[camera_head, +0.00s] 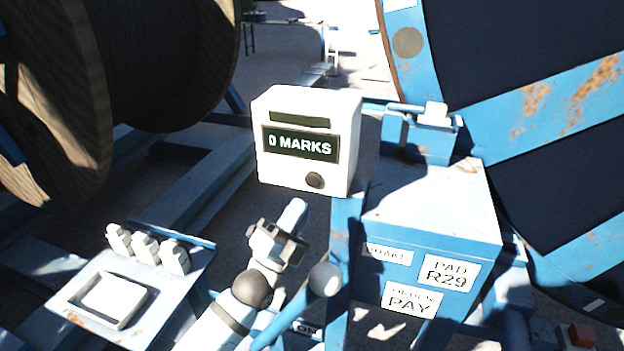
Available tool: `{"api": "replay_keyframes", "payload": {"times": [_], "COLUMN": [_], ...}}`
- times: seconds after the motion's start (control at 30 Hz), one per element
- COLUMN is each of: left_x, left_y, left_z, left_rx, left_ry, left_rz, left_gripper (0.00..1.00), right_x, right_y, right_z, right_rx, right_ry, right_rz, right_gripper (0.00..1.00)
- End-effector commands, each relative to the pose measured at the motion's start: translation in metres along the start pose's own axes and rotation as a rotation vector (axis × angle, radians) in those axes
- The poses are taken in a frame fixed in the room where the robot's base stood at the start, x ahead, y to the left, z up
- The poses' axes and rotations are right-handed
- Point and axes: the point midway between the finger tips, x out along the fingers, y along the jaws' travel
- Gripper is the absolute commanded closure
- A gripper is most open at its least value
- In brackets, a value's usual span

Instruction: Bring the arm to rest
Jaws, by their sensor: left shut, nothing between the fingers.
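My left arm comes up from the bottom middle, and my left gripper (293,212) points up and away with its fingers shut and nothing seen between them. The gripper is in front of and just below the white counter box (305,180), which has a dark display reading "0 MARKS" and a round dark button. I cannot tell whether they touch; a gap shows in the picture. My right gripper is not in view.
A wooden cable reel (60,110) fills the upper left, and a large blue reel (540,105) the right. A blue cabinet (430,215) with labels "PAD R29" and "PAY" stands right. A pale panel (165,300) with several white blocks (146,248) and a shallow tray (108,300) lies left.

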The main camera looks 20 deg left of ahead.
Motion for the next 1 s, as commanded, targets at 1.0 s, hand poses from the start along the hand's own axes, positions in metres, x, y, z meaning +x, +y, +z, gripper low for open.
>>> {"api": "replay_keyframes", "payload": {"times": [1.0], "left_x": [-0.239], "left_y": [0.119], "left_z": [-0.005], "left_rx": [-0.792], "left_ry": [-0.618], "left_rz": [0.59], "left_gripper": [1.0], "right_x": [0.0], "right_y": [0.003], "right_z": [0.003], "right_rx": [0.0], "right_ry": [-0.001], "right_rz": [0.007], "right_gripper": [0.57]}}
